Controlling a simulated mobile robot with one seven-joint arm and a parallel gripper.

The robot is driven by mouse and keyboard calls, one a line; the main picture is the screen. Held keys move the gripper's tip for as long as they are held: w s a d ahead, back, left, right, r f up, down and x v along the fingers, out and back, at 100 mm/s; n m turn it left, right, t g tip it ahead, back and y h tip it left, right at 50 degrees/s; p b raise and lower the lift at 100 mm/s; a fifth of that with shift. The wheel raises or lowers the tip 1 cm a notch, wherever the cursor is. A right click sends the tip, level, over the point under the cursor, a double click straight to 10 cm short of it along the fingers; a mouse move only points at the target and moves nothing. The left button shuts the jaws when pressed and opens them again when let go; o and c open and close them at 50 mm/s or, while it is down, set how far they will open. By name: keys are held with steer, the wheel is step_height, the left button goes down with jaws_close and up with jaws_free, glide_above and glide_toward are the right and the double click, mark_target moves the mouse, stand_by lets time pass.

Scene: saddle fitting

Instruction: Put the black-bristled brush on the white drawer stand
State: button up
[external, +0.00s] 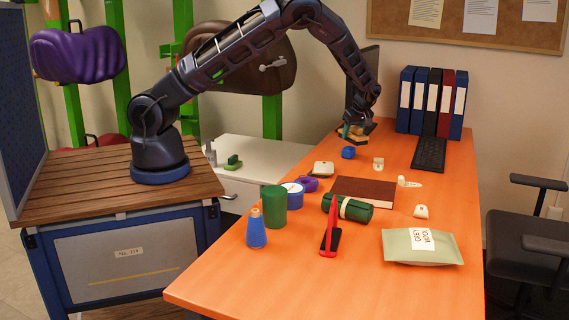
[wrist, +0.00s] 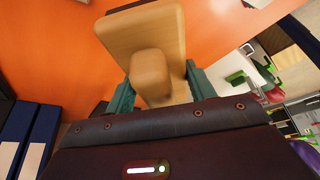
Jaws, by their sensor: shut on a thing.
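My gripper (external: 354,128) is at the far left part of the orange table, with its teal fingers (wrist: 158,88) shut on a pale wooden piece. This looks like the wooden body of the black-bristled brush (wrist: 145,35), which also shows under the gripper in the external view (external: 351,137).
A green block-like item (external: 233,160) and a small grey item (external: 211,153) are on the stand's left part; its right part is clear. On the orange table (external: 300,284) are a blue item (external: 348,152), a keyboard (external: 429,154), binders (external: 432,102) and a brown book (external: 364,191).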

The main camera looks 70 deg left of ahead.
steer(key=s+a+f+n+g, duration=0.25)
steer(key=a+n, duration=0.25)
steer(key=a, duration=1)
steer(key=n+h, duration=0.8)
steer(key=n, duration=1.3)
glide_above(253, 172)
steer(key=w, duration=0.1)
steer(key=f, duration=1.7)
steer(key=shift+w+a+f, duration=0.15)
steer(key=shift+a+f, duration=0.1)
steer(key=shift+f, duration=0.15)
steer(key=shift+s+f, duration=0.35)
steer(key=shift+f, duration=1.35)
steer(key=shift+f, duration=0.1)
steer(key=o, duration=1.1)
steer(key=shift+c, duration=0.2)
